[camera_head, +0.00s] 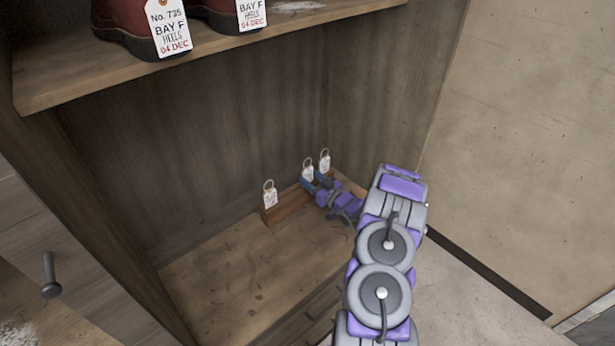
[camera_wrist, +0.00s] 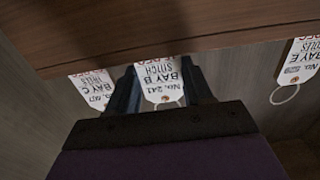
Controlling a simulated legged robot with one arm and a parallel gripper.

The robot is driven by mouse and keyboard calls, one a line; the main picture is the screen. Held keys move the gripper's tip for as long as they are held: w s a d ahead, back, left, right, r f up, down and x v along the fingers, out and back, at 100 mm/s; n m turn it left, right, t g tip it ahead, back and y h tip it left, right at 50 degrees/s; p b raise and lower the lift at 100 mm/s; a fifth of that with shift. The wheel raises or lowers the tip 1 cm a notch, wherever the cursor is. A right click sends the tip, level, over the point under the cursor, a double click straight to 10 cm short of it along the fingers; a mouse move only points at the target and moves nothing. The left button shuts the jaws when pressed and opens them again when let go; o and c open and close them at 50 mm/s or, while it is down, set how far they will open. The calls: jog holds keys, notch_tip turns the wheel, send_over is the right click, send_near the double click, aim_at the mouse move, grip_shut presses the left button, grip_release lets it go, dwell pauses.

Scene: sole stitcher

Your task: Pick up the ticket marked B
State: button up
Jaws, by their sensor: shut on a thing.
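The ticket marked BAY B (camera_wrist: 162,80) is a white tag with black print, upside down in the wrist view, with No. 241 and STITCH on it. In the head view it is the middle tag (camera_head: 308,172) of three at a low wooden rack. My gripper (camera_head: 312,181) is at it, and in the wrist view the dark fingers (camera_wrist: 160,92) stand on both sides of the ticket, shut on it. I cannot tell whether it is clear of the rack.
The BAY C ticket (camera_wrist: 92,90) and BAY E ticket (camera_wrist: 298,62) hang on either side. The wooden rack (camera_head: 288,207) stands on the cabinet's lower shelf (camera_head: 235,268). An upper shelf (camera_head: 230,55) with tagged boots is above. The lower shelf's left part is clear.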

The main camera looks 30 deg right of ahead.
jog(key=c, duration=0.3)
jog(key=shift+c, duration=0.2)
